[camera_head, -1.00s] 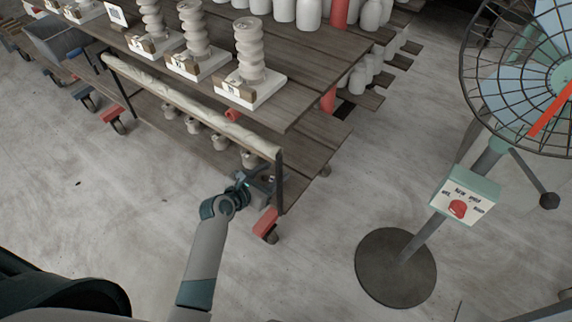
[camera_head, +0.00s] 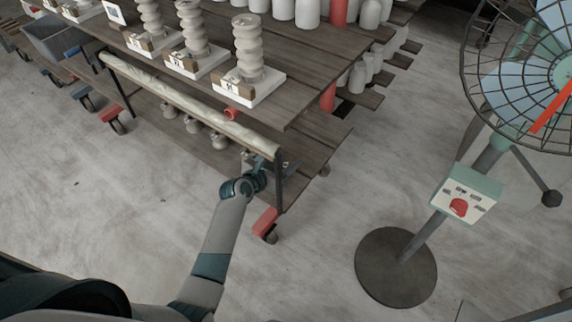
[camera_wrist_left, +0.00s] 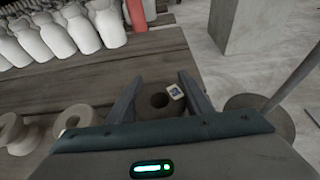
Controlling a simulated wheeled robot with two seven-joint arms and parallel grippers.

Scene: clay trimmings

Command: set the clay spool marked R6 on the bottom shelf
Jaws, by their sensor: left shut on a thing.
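My left gripper (camera_head: 274,166) is at the near right corner of the cart, by the bottom shelf (camera_head: 312,150). In the left wrist view its two fingers (camera_wrist_left: 157,88) stand either side of a dark clay spool (camera_wrist_left: 158,104) and are shut on it. The spool has a round hole facing the camera and a small white tag with a dark mark, too small to read surely. Its lower part is hidden by the gripper body. Whether it touches the shelf boards I cannot tell. In the head view the gripper mostly hides it. My right gripper is not in view.
Paler spools (camera_wrist_left: 75,119) stand left of the held one. A cart post (camera_head: 279,183) and padded rail (camera_head: 190,103) are close to my gripper. Screw-shaped clay columns (camera_head: 248,48) stand on the top shelf. A fan on a round base (camera_head: 396,268) stands right.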

